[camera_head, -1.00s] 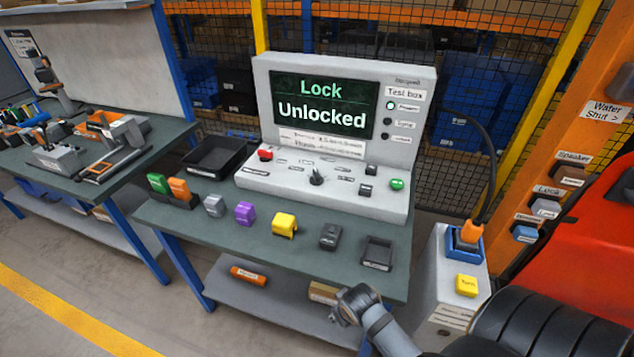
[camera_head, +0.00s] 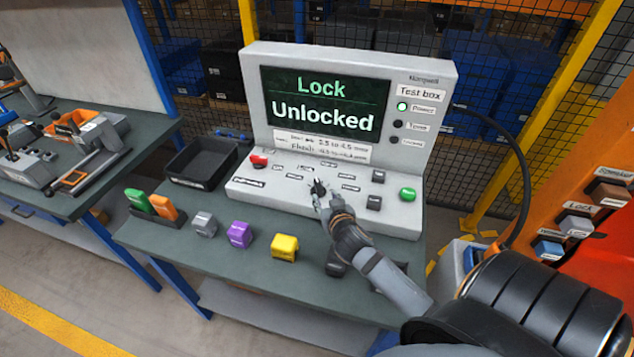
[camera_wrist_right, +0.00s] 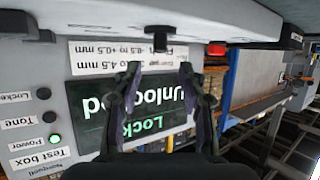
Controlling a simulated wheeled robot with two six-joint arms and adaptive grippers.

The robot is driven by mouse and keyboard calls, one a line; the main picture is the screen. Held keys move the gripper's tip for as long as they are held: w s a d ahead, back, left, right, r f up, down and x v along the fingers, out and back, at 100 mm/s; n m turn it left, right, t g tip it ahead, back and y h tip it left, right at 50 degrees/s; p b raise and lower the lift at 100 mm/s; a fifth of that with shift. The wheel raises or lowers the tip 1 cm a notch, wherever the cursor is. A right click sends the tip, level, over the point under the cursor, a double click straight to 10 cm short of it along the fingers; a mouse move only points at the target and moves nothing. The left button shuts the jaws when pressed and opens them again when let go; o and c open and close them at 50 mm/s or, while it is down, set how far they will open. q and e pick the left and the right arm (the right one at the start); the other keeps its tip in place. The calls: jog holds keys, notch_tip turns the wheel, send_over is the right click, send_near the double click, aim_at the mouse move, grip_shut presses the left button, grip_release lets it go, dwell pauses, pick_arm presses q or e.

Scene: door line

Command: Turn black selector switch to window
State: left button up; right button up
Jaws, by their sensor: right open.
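The black selector switch (camera_head: 318,187) stands on the sloped panel of the grey test box (camera_head: 245,187), below its screen. The small labels around it are too blurred to read. My right gripper (camera_head: 322,201) is open, just in front of the switch, and partly hides it. In the upside-down wrist view the switch (camera_wrist_right: 160,38) is a dark knob just beyond and between the open fingertips (camera_wrist_right: 159,70). I cannot tell whether they touch it. The screen (camera_head: 322,103) reads "Lock" and "Unlocked". My left gripper is not in view.
A red button (camera_head: 258,161), a green button (camera_head: 407,194) and small black switches share the panel. A black tray (camera_head: 177,179) sits left of the box. Grey, purple (camera_head: 239,235) and yellow (camera_head: 284,247) blocks line the table front. A cable hangs at right.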

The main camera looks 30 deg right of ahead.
aim_at(320, 189)
jog(key=x, duration=0.2)
jog(key=p+x, duration=0.1)
jog(key=x, duration=0.1)
jog(key=shift+w+r, duration=0.15)
jog(key=shift+r, duration=0.1)
jog(key=x, duration=0.5)
jog(key=shift+f, duration=0.15)
jog(key=shift+d, duration=0.1)
jog(key=shift+w+f, duration=0.1)
jog(key=shift+c, duration=0.7)
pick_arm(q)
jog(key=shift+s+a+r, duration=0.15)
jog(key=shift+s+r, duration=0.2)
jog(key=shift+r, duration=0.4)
pick_arm(e)
grip_shut()
